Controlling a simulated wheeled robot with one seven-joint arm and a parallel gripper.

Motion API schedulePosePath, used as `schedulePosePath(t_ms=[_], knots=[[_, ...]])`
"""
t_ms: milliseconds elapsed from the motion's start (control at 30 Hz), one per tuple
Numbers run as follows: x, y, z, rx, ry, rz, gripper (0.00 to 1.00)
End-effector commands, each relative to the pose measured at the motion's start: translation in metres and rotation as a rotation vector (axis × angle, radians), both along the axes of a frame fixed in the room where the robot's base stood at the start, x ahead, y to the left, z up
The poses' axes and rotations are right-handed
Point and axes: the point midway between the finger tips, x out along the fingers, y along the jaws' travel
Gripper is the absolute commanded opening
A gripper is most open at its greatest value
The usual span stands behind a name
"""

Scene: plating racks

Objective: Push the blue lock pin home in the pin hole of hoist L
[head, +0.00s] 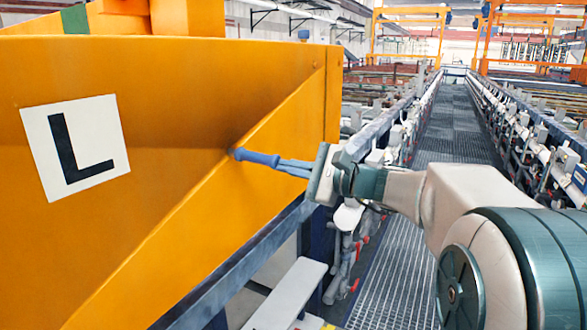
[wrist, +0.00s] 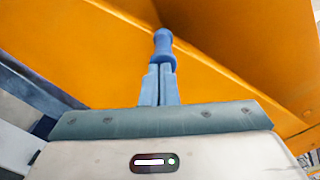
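The blue lock pin (head: 258,157) lies in line with my fingers, its far end against the orange panel of hoist L (head: 170,110). A black L on a white plate (head: 75,147) marks the panel. The wrist view also shows the pin (wrist: 162,43), with its rounded head at the orange surface (wrist: 100,50). My gripper (head: 283,163) has its two blue-grey fingers close together, with the pin's near end at their tips. In the wrist view my gripper (wrist: 159,72) appears shut on that end. The pin hole is hidden behind the pin, so its depth cannot be told.
A blue-grey rail (head: 240,262) runs below the orange panel. A pale board (head: 287,296) lies low in front. A grated walkway (head: 450,125) runs back between rows of racks, clear of objects. More orange hoist frames (head: 410,12) stand far back.

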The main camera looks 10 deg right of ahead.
Motion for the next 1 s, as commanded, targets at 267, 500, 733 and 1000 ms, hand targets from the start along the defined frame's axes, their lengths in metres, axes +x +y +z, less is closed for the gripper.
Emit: schedulePosePath(t_ms=[267, 500, 733, 1000], knots=[[0.003, 0.005, -0.001, -0.001, 0.001, 0.002, 0.0], [0.006, 0.009, -0.001, -0.001, 0.001, 0.002, 0.0], [0.009, 0.013, -0.001, -0.001, 0.001, 0.002, 0.0], [0.012, 0.017, -0.001, -0.001, 0.001, 0.002, 0.0]])
